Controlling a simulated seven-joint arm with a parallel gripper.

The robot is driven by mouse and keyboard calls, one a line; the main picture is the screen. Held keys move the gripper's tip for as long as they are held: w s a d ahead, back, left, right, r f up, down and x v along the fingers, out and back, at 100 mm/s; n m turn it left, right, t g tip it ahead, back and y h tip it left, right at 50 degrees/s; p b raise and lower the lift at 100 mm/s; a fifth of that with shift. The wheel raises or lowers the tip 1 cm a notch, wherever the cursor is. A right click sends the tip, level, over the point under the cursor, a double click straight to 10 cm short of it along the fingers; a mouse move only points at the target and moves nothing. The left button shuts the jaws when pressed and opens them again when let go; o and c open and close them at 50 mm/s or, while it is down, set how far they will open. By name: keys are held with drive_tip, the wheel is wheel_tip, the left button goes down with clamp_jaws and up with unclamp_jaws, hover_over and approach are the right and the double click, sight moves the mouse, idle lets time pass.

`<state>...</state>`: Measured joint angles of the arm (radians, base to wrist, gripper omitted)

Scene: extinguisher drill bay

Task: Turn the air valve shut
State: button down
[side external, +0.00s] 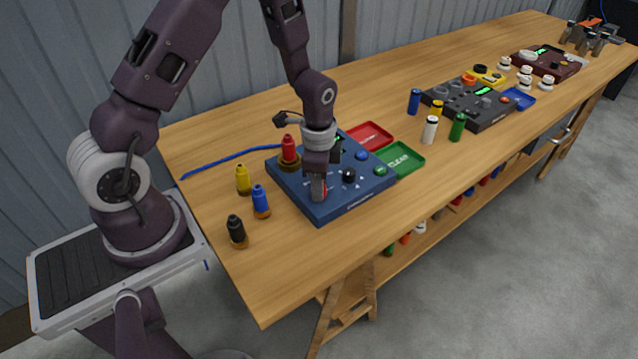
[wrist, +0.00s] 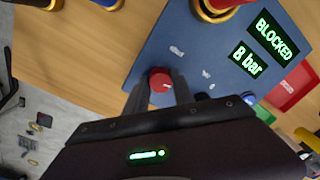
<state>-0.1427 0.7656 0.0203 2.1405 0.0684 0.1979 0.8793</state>
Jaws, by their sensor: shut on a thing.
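The blue control box (side external: 340,205) stands on the wooden bench; it also fills the middle of the wrist view (wrist: 190,35). A red knob (wrist: 160,78), which looks to be the air valve, sits on its top. My gripper (side external: 318,192) points down at the front left part of the box. In the wrist view my gripper (wrist: 159,90) has a finger on either side of the red knob and is shut on it. The lit displays (wrist: 258,48) read "BLOCKED" and "8 bar". The fingers hide part of the knob, and its marks are too small to read.
A red bottle (side external: 289,150) stands on the box's back left. Yellow (side external: 243,180), blue (side external: 261,200) and black (side external: 236,230) bottles stand left of it. A red tray (side external: 368,136) and a green "CLEAR" tray (side external: 400,160) lie behind and right. A black knob (side external: 348,175) is close by my gripper.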

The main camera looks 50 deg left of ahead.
drive_tip(key=n, duration=0.4)
drive_tip(key=shift+n, duration=0.3)
drive_tip(key=n, duration=0.3)
drive_tip(key=shift+n, duration=0.3)
drive_tip(key=n, duration=0.3)
drive_tip(key=shift+n+g, duration=0.3)
drive_tip(key=shift+n, duration=1.9)
drive_tip(key=shift+w, duration=0.1)
drive_tip(key=c, duration=1.1)
unclamp_jaws()
drive_tip(key=shift+o, duration=0.2)
